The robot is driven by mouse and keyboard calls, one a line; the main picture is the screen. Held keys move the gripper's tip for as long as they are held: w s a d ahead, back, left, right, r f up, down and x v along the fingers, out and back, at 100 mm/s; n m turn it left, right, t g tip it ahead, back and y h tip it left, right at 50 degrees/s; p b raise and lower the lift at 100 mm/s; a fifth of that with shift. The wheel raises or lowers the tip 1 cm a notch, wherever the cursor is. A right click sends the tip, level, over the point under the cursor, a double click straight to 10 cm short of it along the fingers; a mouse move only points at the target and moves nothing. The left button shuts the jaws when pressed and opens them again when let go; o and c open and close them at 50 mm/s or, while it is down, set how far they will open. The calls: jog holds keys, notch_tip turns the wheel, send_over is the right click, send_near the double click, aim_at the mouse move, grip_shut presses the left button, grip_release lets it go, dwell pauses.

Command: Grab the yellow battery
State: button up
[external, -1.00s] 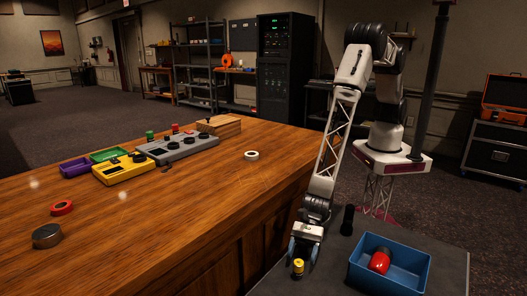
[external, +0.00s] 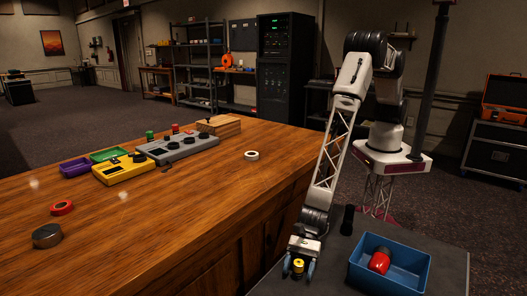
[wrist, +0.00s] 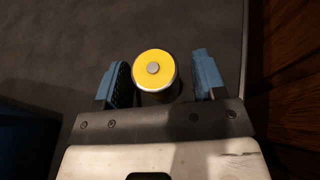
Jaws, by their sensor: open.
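The yellow battery (external: 298,264) stands upright on the dark grey side table (external: 330,277) in front of the wooden desk. In the wrist view its round yellow top (wrist: 153,70) with a grey centre button sits between the two blue fingers. My gripper (external: 298,268) is open and points down around the battery. In the wrist view my gripper (wrist: 160,82) shows a clear gap between the battery and the right finger, with a smaller gap at the left finger. The battery's lower part is hidden in the wrist view.
A blue bin (external: 405,267) holding a red object (external: 379,262) stands to the right on the same table. A black cylinder (external: 348,219) stands behind. The wooden desk (external: 200,215) rises close on the left, with a white tape roll (external: 251,155) and control boxes on it.

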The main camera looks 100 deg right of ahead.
aim_at(299, 262)
dwell(0.3)
jog(key=c, duration=1.1)
jog(key=shift+o, duration=0.2)
jog(key=shift+r, duration=0.1)
jog(key=shift+r, duration=4.95)
